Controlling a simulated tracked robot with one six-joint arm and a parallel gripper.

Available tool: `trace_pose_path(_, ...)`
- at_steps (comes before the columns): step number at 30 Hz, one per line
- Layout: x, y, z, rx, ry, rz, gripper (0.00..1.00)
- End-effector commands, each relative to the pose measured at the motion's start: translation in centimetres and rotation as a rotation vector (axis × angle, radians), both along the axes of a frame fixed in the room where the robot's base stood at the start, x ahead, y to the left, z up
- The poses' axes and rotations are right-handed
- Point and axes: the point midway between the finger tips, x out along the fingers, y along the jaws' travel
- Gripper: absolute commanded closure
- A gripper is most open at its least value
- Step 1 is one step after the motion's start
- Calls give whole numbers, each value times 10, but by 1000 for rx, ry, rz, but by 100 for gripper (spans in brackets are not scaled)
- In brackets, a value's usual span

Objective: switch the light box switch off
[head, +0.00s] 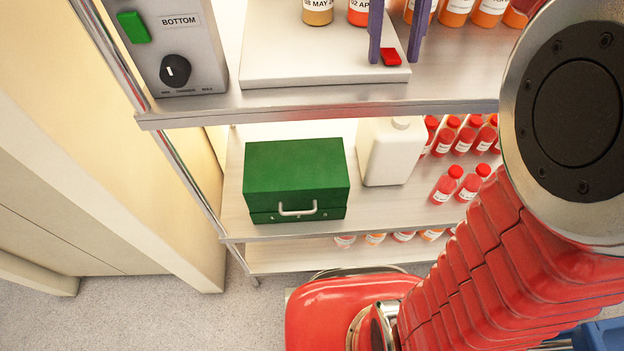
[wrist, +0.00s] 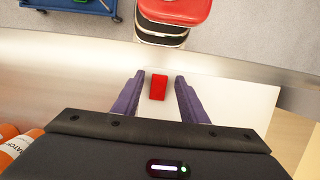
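The light box (head: 290,55) is a flat pale slab on the upper shelf. Its red switch (head: 391,57) sits near the front right corner. My gripper (head: 395,50) points down at the switch with its two purple fingers apart, one to each side. In the wrist view, the red switch (wrist: 158,87) shows between the open fingers (wrist: 158,83), with a gap on both sides. The gripper holds nothing. I cannot tell whether the fingertips touch the slab, or which way the switch is set.
Juice bottles (head: 318,10) stand behind on the light box and shelf. A grey control box (head: 205,55) marked BOTTOM, with green button and black knob, is at left. Below are a green case (head: 297,180), a white jug (head: 393,150) and red bottles (head: 446,186). The shelf edge (head: 320,108) runs in front.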

Motion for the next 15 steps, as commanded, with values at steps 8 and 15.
trace_pose_path(8,-4,0,0,0,-85,0,61)
trace_pose_path(15,-8,0,-2,0,-183,0,61)
